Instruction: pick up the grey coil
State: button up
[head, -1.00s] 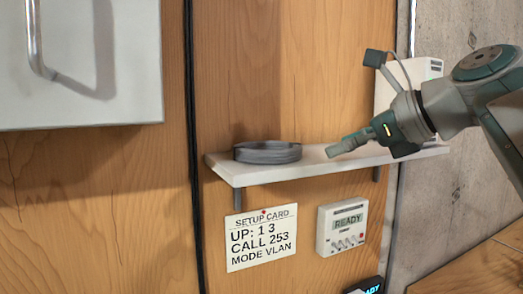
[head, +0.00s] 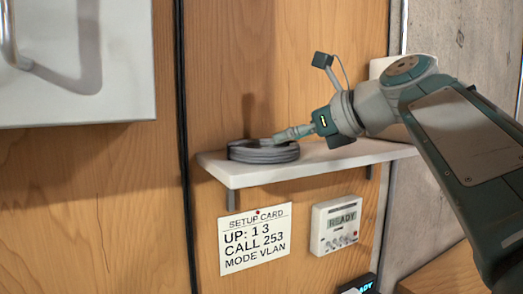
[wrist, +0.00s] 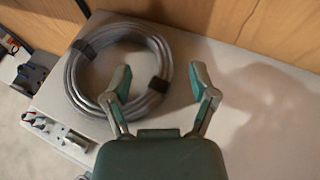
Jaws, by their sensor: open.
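The grey coil (head: 262,152) lies flat on the left part of a white wall shelf. In the wrist view the coil (wrist: 72,78) is a ring of cable bound with dark straps. My gripper (head: 281,137) reaches in from the right, its tips at the coil's right edge. I cannot tell whether the left finger touches the coil.
The white shelf (head: 345,153) is bare to the right of the coil. A white cabinet (head: 75,60) is at upper left, and a black cable (head: 181,120) runs down the panel.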

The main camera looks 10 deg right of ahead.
jog(key=x, duration=0.3)
jog(key=shift+w+a, duration=0.15)
jog(key=shift+a, duration=0.05)
jog(key=shift+d, duration=0.15)
jog(key=shift+c, duration=0.6)
grip_shut()
jog(key=shift+r, duration=0.2)
jog(key=shift+w+r, duration=0.1)
jog(key=shift+r, duration=4.7)
